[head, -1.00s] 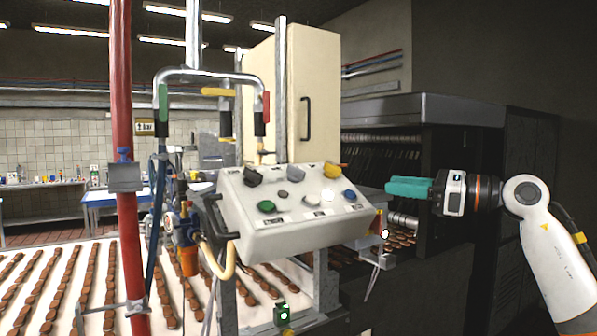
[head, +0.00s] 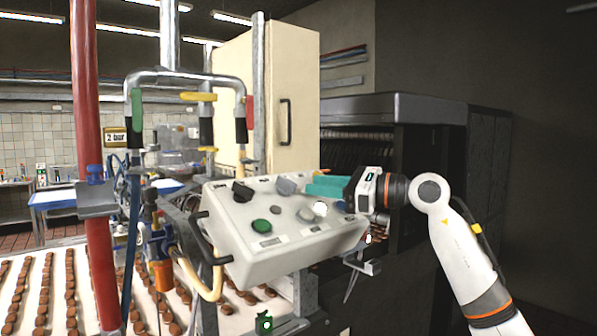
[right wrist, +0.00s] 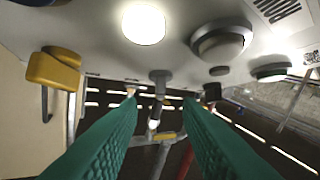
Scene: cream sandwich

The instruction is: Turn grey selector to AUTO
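The grey selector (head: 287,186) sits on the sloped top of the pale control box (head: 225,235), between the black selector (head: 243,191) and my right gripper. My right gripper (head: 312,185) has teal fingers and reaches in from the right, close to the grey selector. In the right wrist view the fingers are apart, and the grey selector (right wrist: 160,76) shows beyond the gap between their tips; I see no contact. The selector's pointing and the label text are too small to read. My left gripper is not in view.
The yellow selector (right wrist: 55,70) is hidden behind my gripper in the head view. A green button (head: 262,226), white lamp (head: 320,208) and partly covered blue button (head: 341,206) lie nearby. A black handle (head: 207,240) edges the box's left side. Pipes stand behind.

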